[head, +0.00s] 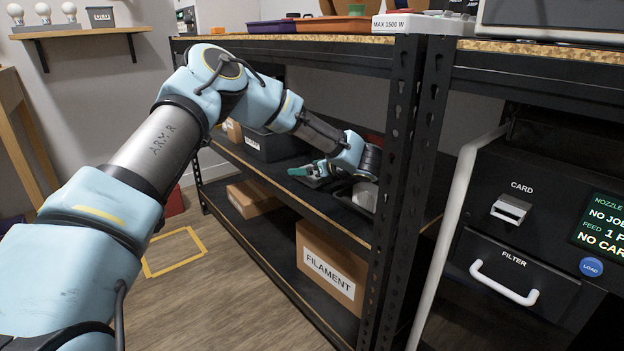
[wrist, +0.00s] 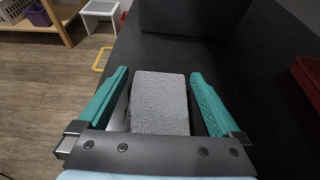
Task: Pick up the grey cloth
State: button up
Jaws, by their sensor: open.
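The grey cloth (wrist: 160,102) looks like a thick, folded, rough-textured block on the dark shelf in the wrist view. My gripper (wrist: 159,74) is open, with one teal finger on each side of the cloth. A narrow gap shows on the left and a small one on the right; I cannot tell whether either finger touches it. The cloth's near end is hidden behind the gripper's palm. In the head view my gripper (head: 309,172) reaches in over the middle shelf (head: 262,172); I cannot clearly make out the cloth there.
A dark bin (head: 272,144) stands farther along the shelf. A black upright post (head: 397,170) is close right of my wrist, and the upper shelf is overhead. A red item (wrist: 308,76) lies at the right in the wrist view. A filament box (head: 330,268) sits below.

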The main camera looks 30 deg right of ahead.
jog(key=shift+w+a+f, duration=0.1)
jog(key=shift+w+f, duration=0.05)
jog(key=shift+w, duration=0.35)
jog(key=shift+c, duration=0.2)
jog(key=c, duration=1.1)
